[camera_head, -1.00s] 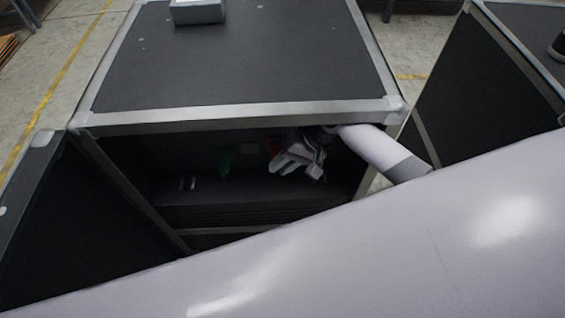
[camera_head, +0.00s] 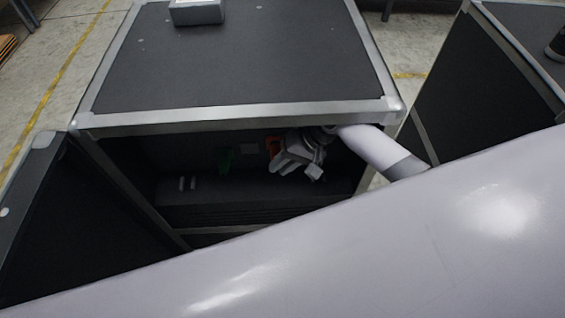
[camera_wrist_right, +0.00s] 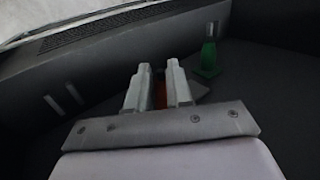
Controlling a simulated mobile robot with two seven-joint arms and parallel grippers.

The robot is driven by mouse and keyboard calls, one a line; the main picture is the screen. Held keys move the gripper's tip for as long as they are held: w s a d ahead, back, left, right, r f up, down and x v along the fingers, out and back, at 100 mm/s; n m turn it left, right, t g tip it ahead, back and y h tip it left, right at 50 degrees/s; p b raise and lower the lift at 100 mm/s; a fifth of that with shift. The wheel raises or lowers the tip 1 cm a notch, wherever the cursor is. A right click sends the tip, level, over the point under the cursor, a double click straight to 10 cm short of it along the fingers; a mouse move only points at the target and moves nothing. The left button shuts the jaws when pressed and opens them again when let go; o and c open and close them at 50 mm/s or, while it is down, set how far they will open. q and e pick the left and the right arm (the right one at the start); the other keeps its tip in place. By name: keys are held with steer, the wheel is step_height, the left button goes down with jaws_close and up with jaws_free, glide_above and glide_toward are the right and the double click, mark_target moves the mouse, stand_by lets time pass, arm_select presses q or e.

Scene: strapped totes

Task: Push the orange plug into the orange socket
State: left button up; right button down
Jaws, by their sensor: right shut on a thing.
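My right gripper (camera_head: 284,165) reaches into the open dark case, its fingers angled down and left. In the right wrist view its two pale fingers (camera_wrist_right: 160,80) stand close together, shut on the orange plug (camera_wrist_right: 160,94), of which only a narrow orange strip shows between them. The orange socket is not clearly distinguishable. My left gripper is not in view.
A green part (camera_head: 225,160) stands left of the gripper; it also shows in the wrist view (camera_wrist_right: 208,58). The case (camera_head: 240,118) has a metal-edged top over the opening, close above my arm. A grey box (camera_head: 197,12) lies on top. My pale arm link covers the foreground.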

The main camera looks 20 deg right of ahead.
steer(key=shift+p, duration=0.3)
steer(key=shift+w+d+b, duration=0.1)
steer(key=shift+w+b, duration=0.2)
steer(key=shift+w, duration=0.15)
stand_by(0.4)
steer(key=c, duration=0.9)
jaws_free()
steer(key=shift+c, duration=0.2)
